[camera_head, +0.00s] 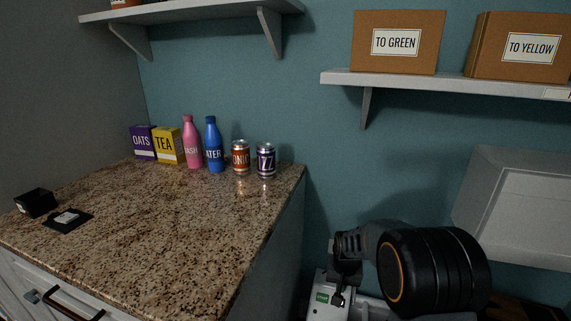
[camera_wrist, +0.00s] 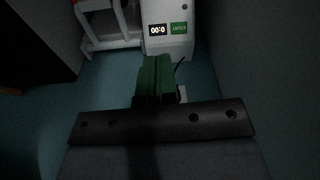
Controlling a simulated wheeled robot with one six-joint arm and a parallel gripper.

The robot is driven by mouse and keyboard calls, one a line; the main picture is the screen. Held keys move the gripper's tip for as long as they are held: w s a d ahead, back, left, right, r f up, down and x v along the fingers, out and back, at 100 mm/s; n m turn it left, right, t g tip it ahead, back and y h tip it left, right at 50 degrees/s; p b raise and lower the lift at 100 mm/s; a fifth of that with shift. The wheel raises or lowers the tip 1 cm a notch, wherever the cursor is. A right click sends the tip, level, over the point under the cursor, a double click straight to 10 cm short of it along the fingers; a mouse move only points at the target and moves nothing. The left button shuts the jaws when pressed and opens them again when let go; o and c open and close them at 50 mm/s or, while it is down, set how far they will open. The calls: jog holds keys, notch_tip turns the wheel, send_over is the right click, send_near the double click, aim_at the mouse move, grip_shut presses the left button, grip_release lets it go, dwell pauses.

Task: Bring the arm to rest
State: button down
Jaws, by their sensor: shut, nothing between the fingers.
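My arm (camera_head: 435,270) is folded at the lower right of the head view, beyond the right side of the counter. My gripper (camera_wrist: 156,62) shows in the wrist view as two green-lit fingers pressed together, with nothing between them. It points toward a white machine (camera_wrist: 167,12) with a lit display and a green start label. I cannot tell the distance between the fingertips and the machine. The machine's white top also shows below the arm in the head view (camera_head: 318,308), partly hidden by the arm.
The granite counter (camera_head: 170,220) holds an oats box (camera_head: 143,143), a tea box (camera_head: 166,146), pink (camera_head: 192,146) and blue (camera_head: 213,146) bottles, and two cans. A black box (camera_head: 36,203) stands front left. Cartons (camera_head: 398,60) sit on the right shelf (camera_head: 440,84).

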jog(key=s+r+n+p, duration=0.1)
jog(key=s+r+p, duration=0.5)
jog(key=r, duration=0.6)
jog(key=s+r+t+p, duration=0.1)
jog(key=s+r+p, duration=0.5)
jog(key=r, duration=0.6)
jog(key=s+r+n+t+p, duration=0.1)
jog(key=s+r+p, duration=0.5)
jog(key=r, duration=0.6)
jog(key=shift+s+a+n, duration=0.15)
jog(key=shift+s+n, duration=0.15)
jog(key=shift+s, duration=0.4)
